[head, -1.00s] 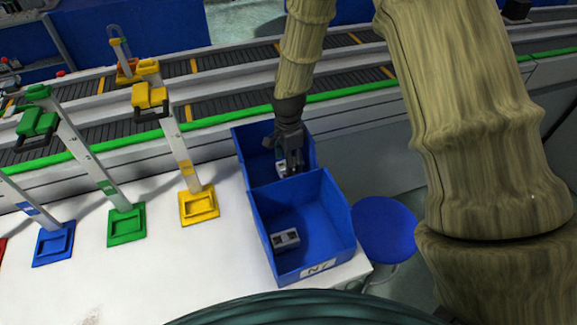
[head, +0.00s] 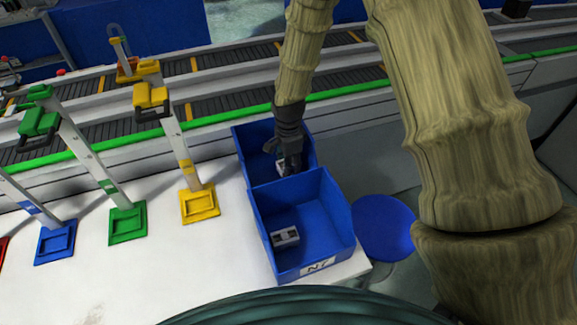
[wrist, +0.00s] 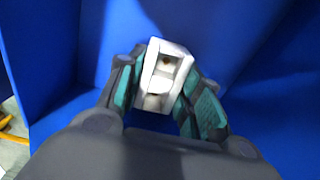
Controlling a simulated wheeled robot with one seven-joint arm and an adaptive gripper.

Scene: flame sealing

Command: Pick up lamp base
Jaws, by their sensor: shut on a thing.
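The lamp base (wrist: 165,72) is a small white-grey block with a dark recess, seen in the wrist view between my fingers. My gripper (wrist: 160,98) is shut on it, with a teal pad against each side. In the head view my gripper (head: 290,160) reaches down into the far blue bin (head: 241,143), and a light piece of the lamp base (head: 281,166) shows beside the fingers. The gripper hides the rest of it. Whether the lamp base touches the bin floor cannot be told.
A near blue bin (head: 330,222) holds another grey block (head: 285,236). Yellow (head: 199,205), green (head: 127,223) and blue (head: 55,243) stands with upright posts are on the white table (head: 150,280) at left. A conveyor (head: 230,95) runs behind. A blue round seat (head: 384,228) is at right.

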